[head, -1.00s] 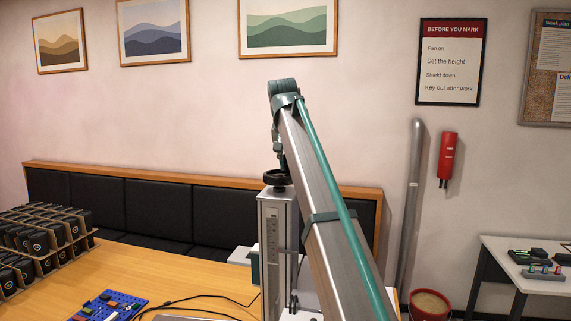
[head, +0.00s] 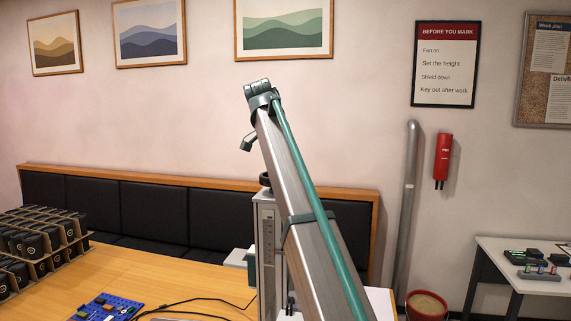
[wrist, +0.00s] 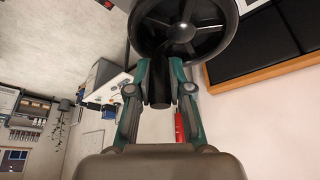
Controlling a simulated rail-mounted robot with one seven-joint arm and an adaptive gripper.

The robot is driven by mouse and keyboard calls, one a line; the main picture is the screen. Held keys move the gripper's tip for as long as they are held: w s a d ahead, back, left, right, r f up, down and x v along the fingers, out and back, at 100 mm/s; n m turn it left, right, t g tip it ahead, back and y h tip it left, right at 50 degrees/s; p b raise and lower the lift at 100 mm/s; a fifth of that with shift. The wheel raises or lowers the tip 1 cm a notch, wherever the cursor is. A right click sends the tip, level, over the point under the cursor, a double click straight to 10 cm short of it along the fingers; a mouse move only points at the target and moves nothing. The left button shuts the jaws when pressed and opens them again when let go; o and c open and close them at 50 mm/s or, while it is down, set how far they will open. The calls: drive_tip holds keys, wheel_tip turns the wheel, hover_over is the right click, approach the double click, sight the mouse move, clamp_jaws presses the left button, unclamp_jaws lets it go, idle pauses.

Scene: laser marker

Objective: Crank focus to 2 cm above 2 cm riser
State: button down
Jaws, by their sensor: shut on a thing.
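The black handwheel (wrist: 183,28) fills the top of the wrist view, and its dark crank handle (wrist: 159,88) points toward me. My gripper (wrist: 160,84) is shut on that handle, one finger on each side. In the head view the handwheel (head: 265,180) sits on top of the grey column (head: 265,212), partly hidden by my arm. A scale (head: 269,232) runs down the column's front, too small to read. My gripper's fingers are hidden behind my arm there. The riser and the work surface under the marker are not visible.
A cardboard rack of black items (head: 38,246) and a blue tray of small parts (head: 108,307) are on the wooden table (head: 150,270), with black cables nearby. A padded bench (head: 150,212) runs along the wall. A side table (head: 512,258) and red bucket (head: 427,303) are at right.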

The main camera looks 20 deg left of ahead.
drive_tip(key=shift+s+m, duration=0.1)
drive_tip(key=shift+m, duration=0.2)
drive_tip(key=c, duration=1)
unclamp_jaws()
drive_tip(key=shift+c, duration=0.2)
